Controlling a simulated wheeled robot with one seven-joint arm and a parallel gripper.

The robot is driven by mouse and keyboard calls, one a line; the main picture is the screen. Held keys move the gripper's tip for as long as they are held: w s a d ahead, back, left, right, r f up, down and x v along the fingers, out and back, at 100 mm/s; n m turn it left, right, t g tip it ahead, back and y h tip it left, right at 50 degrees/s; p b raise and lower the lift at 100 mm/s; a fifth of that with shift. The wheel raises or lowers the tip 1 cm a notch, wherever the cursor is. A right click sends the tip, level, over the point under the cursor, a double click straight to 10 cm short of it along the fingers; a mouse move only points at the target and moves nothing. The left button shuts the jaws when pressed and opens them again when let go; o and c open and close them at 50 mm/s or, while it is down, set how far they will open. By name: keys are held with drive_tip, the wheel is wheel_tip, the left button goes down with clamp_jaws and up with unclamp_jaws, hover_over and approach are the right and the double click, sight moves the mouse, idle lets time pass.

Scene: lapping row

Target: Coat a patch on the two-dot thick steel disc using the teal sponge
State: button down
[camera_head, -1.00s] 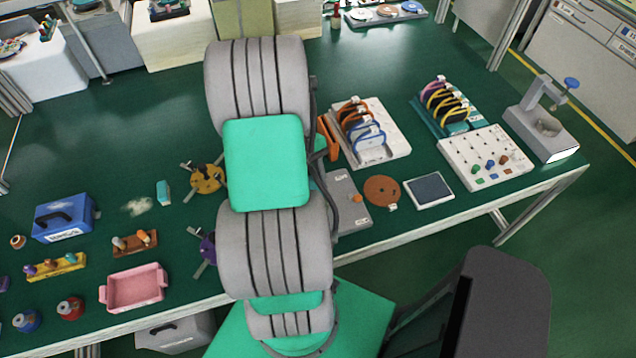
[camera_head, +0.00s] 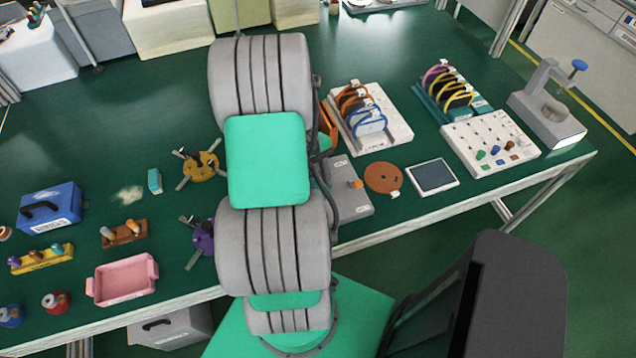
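The teal sponge (camera_head: 154,181) appears to be the small teal block standing on the green bench, left of my arm. I cannot pick out the two-dot thick steel disc; no dots are readable at this size. A rack of upright round pieces with orange and blue rims (camera_head: 360,110) and a teal rack of yellow- and purple-rimmed ones (camera_head: 455,90) stand right of my arm. My grey and green arm covers the middle of the bench. My gripper does not show, so its fingers and anything in them are hidden.
A yellow round fixture (camera_head: 200,166) and a purple one (camera_head: 203,238) with metal arms sit beside my arm. A pink tray (camera_head: 122,279), blue box (camera_head: 50,205), brown disc (camera_head: 384,178), dark-topped plate (camera_head: 432,175), pegboard (camera_head: 490,148) and grey press (camera_head: 548,115) stand around.

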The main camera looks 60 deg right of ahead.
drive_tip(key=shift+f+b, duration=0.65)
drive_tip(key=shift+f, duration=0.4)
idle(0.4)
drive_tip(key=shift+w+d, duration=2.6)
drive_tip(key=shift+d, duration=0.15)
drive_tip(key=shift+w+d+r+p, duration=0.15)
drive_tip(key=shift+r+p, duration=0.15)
drive_tip(key=shift+p, duration=0.25)
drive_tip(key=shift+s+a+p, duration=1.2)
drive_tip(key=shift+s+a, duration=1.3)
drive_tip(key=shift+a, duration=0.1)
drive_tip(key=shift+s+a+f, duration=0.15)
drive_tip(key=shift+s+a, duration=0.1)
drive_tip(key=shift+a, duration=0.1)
